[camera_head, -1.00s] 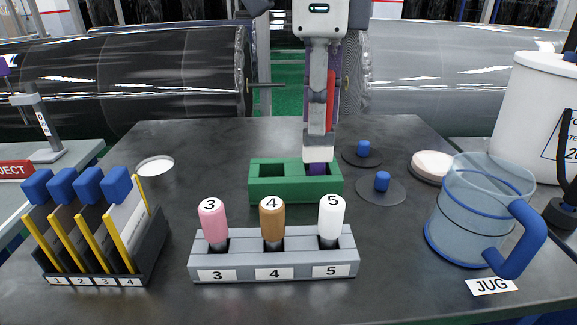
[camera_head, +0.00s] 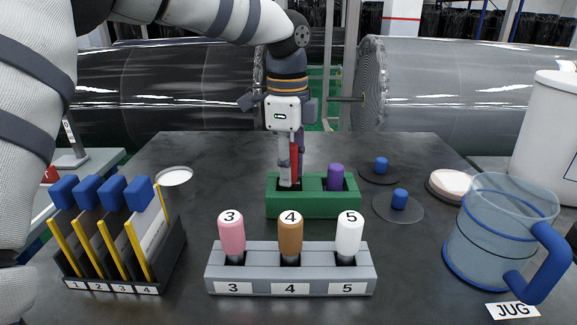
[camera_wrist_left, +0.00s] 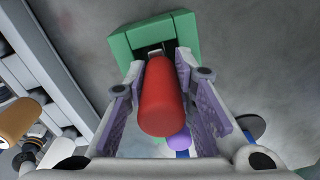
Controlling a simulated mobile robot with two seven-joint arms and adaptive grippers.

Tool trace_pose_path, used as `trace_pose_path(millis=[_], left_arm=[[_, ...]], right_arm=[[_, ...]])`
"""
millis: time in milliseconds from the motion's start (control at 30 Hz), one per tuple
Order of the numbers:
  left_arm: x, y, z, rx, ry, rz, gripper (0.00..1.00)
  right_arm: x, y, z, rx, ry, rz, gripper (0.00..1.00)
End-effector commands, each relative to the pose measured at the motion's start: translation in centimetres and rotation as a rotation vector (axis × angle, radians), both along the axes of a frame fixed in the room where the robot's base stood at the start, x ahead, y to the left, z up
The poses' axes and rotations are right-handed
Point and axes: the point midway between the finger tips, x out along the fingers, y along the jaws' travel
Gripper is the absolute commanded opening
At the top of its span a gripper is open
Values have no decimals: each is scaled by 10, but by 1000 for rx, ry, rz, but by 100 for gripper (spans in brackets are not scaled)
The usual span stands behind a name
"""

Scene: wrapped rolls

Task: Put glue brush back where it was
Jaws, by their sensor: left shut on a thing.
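The red-handled brush (camera_wrist_left: 162,100) is between the fingers of my left gripper (camera_head: 290,168). My left gripper is shut on its handle, and a sliver of red also shows in the head view (camera_head: 294,158). The green holder (camera_head: 300,207) has two slots. The gripper is over its left slot, and the brush's lower end points to the holder in the wrist view. How far the brush sits in the slot is hidden. A purple handle (camera_head: 335,177) stands upright in the right slot. My right gripper is not in view.
A grey rack (camera_head: 290,272) with pink, brown and white handles stands in front. A black rack (camera_head: 165,262) with blue-topped pieces is at the left. A clear jug (camera_head: 490,240) is at the right. Two dark discs with blue knobs (camera_head: 399,199) lie right of the holder.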

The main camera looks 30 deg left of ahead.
Motion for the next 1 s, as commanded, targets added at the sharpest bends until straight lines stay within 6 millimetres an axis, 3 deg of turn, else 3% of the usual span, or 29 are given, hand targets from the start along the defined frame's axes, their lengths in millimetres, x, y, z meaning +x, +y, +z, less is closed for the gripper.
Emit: trace_pose_path(millis=[167, 200, 267, 633, 1000], left_arm=[[0, 0, -2, 1, 1, 1, 0], [0, 0, -2, 1, 1, 1, 30], [0, 0, -3, 0, 1, 1, 44], [1, 0, 5, 0, 0, 1, 44], [0, 0, 96, 0, 3, 2, 44]], right_arm=[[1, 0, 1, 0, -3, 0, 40], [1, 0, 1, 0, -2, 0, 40], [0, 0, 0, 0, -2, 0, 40], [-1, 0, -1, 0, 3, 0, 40], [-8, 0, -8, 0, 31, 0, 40]])
